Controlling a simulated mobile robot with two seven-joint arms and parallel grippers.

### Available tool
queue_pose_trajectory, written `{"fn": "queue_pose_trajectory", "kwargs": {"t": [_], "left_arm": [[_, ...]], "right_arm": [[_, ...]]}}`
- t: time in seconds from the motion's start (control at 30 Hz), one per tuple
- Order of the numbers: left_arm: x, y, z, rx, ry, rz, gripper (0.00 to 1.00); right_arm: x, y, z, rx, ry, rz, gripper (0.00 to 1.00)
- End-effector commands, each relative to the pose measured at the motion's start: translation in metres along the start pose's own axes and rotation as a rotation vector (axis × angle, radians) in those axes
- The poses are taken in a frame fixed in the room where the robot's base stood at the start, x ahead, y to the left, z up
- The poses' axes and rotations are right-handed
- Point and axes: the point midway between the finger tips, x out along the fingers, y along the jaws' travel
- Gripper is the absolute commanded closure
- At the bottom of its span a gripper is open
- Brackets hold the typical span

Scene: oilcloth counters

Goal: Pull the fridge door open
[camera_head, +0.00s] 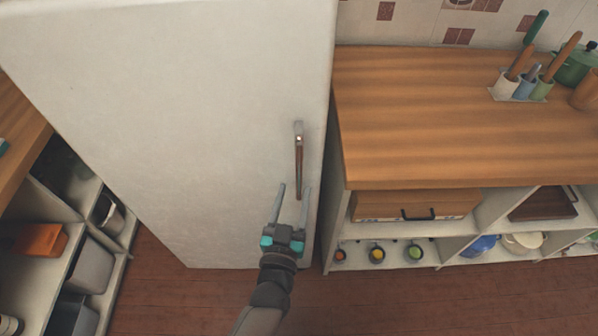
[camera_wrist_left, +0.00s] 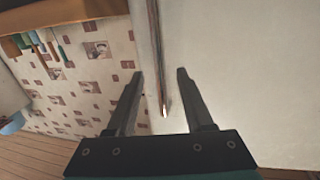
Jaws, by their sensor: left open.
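The white fridge door (camera_head: 190,110) stands closed in the left half of the head view, with a thin vertical handle (camera_head: 298,165) near its right edge. My left gripper (camera_head: 294,188) is open and empty, just below and around the level of the handle's lower end. In the left wrist view the handle (camera_wrist_left: 155,50) runs down from the top edge, and its lower end lies between the two open fingertips (camera_wrist_left: 160,72). I cannot tell how far the fingers are from the door. My right gripper is not in view.
A wooden counter (camera_head: 430,115) stands right of the fridge, with open shelves and a drawer (camera_head: 415,205) below. A utensil holder (camera_head: 520,88) and a green pot (camera_head: 577,66) are on it. Shelves with grey bins (camera_head: 90,265) stand at the left. The brown floor (camera_head: 180,300) in front is clear.

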Motion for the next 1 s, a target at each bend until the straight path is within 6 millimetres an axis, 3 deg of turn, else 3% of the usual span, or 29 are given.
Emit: {"fn": "queue_pose_trajectory", "kwargs": {"t": [0.1,0.33,0.8,1.0], "left_arm": [[0.023,0.0,0.0,0.0,0.002,0.0,0.48],[0.052,0.0,0.0,0.0,0.0,0.0,0.48],[0.063,0.0,0.0,0.0,-0.002,0.0,0.48],[0.063,0.0,0.0,0.0,-0.001,0.0,0.69]], "right_arm": [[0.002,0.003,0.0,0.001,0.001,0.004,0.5],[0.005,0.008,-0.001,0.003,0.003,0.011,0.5],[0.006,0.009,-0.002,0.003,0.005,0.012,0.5],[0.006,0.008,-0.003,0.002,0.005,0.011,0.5]]}}
